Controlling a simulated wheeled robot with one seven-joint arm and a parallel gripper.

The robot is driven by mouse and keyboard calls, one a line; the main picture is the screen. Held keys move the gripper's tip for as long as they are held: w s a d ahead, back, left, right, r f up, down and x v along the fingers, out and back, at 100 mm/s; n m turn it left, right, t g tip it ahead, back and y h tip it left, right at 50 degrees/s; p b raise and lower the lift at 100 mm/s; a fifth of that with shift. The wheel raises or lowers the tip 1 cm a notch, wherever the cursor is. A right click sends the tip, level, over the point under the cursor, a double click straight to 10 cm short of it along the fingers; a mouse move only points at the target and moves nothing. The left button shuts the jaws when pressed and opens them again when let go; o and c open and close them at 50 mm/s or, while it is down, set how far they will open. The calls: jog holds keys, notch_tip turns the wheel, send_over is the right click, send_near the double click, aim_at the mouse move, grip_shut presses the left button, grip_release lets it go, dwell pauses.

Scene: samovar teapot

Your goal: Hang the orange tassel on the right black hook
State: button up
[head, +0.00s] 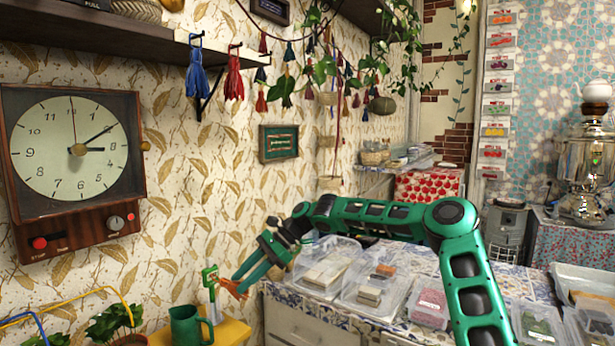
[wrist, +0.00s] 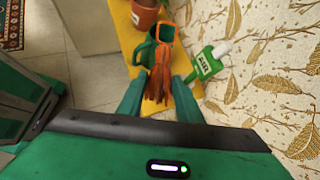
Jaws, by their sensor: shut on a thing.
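The orange tassel (head: 234,288) is held at the tips of my gripper (head: 247,270), left of the counter and above the yellow stand. In the wrist view the orange tassel (wrist: 160,78) lies between the two green fingers of my gripper (wrist: 160,88). Under the dark shelf at upper left, a blue tassel (head: 196,78) hangs on the left black hook (head: 196,38). A red tassel (head: 234,80) hangs on a black hook (head: 235,47) to its right. My gripper is well below these hooks.
A green watering can (head: 187,326) stands on the yellow stand (head: 232,332), close below the tassel. A green-and-white bottle (head: 211,285) is just left of it. Clear plastic boxes (head: 325,268) cover the counter. A wall clock (head: 72,150) is at left.

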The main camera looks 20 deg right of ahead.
jog(key=w+d+r+m+t+y, duration=0.1)
jog(key=d+r+m+t, duration=0.2)
jog(key=r, duration=0.7)
jog(key=r+m+t, duration=0.3)
jog(key=r+t, duration=0.1)
jog(key=r, duration=0.6)
jog(key=w+d+r+m+t+y, duration=0.15)
jog(key=r+t, duration=0.25)
jog(key=r, duration=0.6)
jog(key=s+d+r+m+t, duration=0.1)
jog(key=s+d+r+t, duration=0.2)
jog(key=r, duration=0.5)
jog(key=s+d+r+m, duration=0.1)
jog(key=s+d+r, duration=0.3)
jog(key=r, duration=0.5)
jog(key=s+d+r+m+t, duration=0.2)
jog(key=d+r, duration=0.3)
jog(key=r, duration=0.3)
jog(key=w+a+f, duration=0.1)
jog(key=w+a, duration=0.4)
jog(key=w, duration=0.2)
jog(key=shift+w+a+f+h, duration=0.2)
jog(key=shift+w+f+h, duration=0.15)
jog(key=shift+w+h, duration=0.1)
jog(key=shift+n, duration=0.25)
jog(key=o, duration=1.1)
